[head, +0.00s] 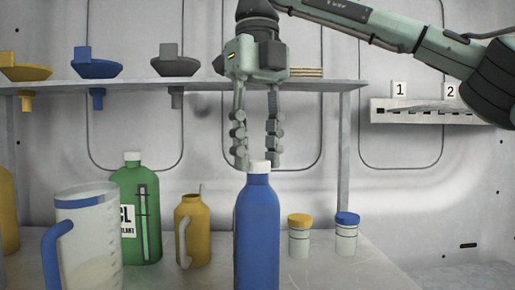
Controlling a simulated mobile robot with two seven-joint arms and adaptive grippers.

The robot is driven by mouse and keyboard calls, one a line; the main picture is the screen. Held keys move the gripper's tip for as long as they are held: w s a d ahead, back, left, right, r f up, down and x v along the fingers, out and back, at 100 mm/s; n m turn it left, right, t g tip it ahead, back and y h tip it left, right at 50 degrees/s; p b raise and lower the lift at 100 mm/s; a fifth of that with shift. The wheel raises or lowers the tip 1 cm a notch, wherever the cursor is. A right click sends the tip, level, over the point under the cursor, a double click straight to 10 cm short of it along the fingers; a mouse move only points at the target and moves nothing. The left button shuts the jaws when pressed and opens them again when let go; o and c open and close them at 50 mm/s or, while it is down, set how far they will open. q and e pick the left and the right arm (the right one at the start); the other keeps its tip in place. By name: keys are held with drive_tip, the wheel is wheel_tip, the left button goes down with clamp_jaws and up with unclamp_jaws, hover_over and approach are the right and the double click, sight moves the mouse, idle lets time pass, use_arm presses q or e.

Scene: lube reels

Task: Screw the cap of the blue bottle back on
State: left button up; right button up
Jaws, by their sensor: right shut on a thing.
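The blue bottle (257,225) stands upright at the front middle of the bench. Its white cap (259,167) sits at the top of the neck; I cannot tell whether it is threaded on. My right gripper (257,166) comes down from above and points straight down, with its fingertips on either side of the cap. It is shut on the cap. My left gripper is not in view.
A clear jug (88,235) with a blue handle, a green bottle (140,205) and a yellow can (193,230) stand left of the blue bottle. A yellow-lidded jar (299,240) and a blue-lidded jar (346,240) stand right. A shelf (135,84) with funnels runs behind.

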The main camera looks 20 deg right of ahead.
drive_tip(key=m, duration=0.3)
drive_tip(key=shift+m, duration=0.4)
drive_tip(key=m, duration=0.4)
drive_tip(key=shift+m, duration=0.6)
drive_tip(key=m+b, duration=0.1)
drive_tip(key=m, duration=0.4)
